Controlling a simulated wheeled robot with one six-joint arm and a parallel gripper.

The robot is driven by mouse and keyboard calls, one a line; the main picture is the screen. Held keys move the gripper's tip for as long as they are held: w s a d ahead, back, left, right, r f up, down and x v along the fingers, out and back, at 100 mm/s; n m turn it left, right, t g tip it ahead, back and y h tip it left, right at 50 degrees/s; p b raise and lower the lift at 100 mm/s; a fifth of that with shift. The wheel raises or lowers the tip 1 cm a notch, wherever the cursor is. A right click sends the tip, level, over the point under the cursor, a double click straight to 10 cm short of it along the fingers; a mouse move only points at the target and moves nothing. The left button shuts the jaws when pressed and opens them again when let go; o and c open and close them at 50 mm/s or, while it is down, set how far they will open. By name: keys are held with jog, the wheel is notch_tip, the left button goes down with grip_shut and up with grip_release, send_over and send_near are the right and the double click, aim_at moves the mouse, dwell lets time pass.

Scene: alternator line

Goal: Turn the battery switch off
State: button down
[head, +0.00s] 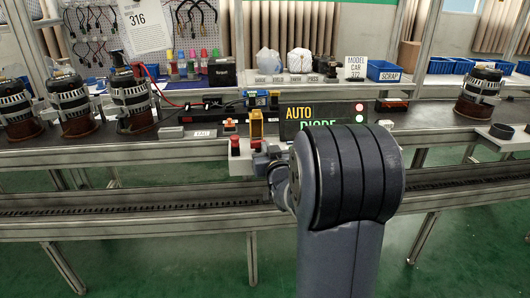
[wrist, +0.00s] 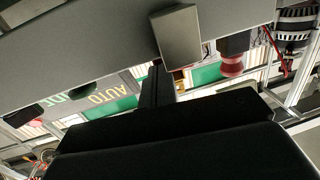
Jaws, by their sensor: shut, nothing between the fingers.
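A small control box with a red mushroom-shaped knob (head: 235,142) stands at the front edge of the bench. A red knob (wrist: 231,66) also shows in the wrist view, right of the fingers. I cannot tell for sure which control is the battery switch. My gripper (head: 262,163) is at the bench front, just right of and below the red knob, partly hidden by my arm. In the wrist view my gripper's dark fingers (wrist: 157,86) are closed and empty, close to a grey block (wrist: 177,38). Whether they touch it is not clear.
A yellow-framed unit (head: 257,126) stands behind the box. A display (head: 320,116) reading AUTO is to its right, with red and green lamps. Alternators (head: 70,104) stand at left, and another (head: 479,93) at right. A rail runs below the bench front.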

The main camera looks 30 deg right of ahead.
jog(key=shift+w+d+f+b, duration=0.1)
jog(key=shift+w+d+b, duration=0.25)
jog(key=shift+d+b, duration=0.6)
jog(key=shift+w+d+b, duration=0.35)
jog(key=shift+w+b, duration=0.2)
jog(key=shift+w, duration=0.1)
dwell(0.7)
